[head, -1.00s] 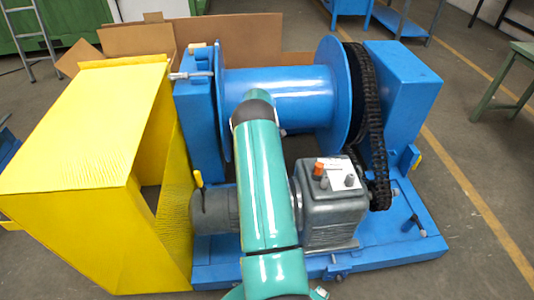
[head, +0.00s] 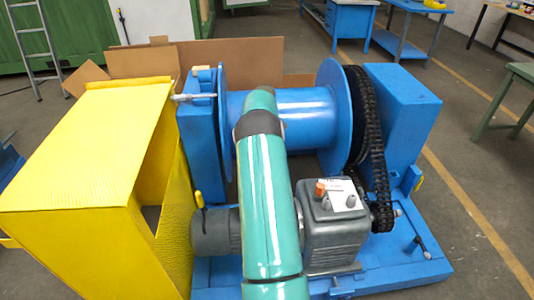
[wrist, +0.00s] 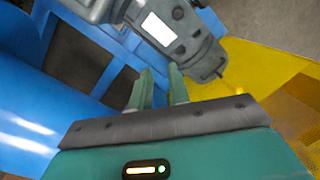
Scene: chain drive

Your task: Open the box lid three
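A large yellow box-like cover (head: 75,170) stands at the left in the head view, its side open toward the machine; part of it shows at the right in the wrist view (wrist: 270,60). No part is marked as lid three, so I cannot tell which it is. My teal arm crosses the middle of the head view and hides my gripper there. In the wrist view my gripper (wrist: 158,90) has two green fingers standing apart with nothing visible between them. The grey motor gearbox (wrist: 165,25) lies beyond the fingertips.
A blue drum (head: 305,115) sits behind my arm. A black chain (head: 374,150) runs down its right side, beside a blue housing (head: 403,115). The grey gearbox (head: 335,225) stands on the blue base. Cardboard (head: 155,62) stands behind.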

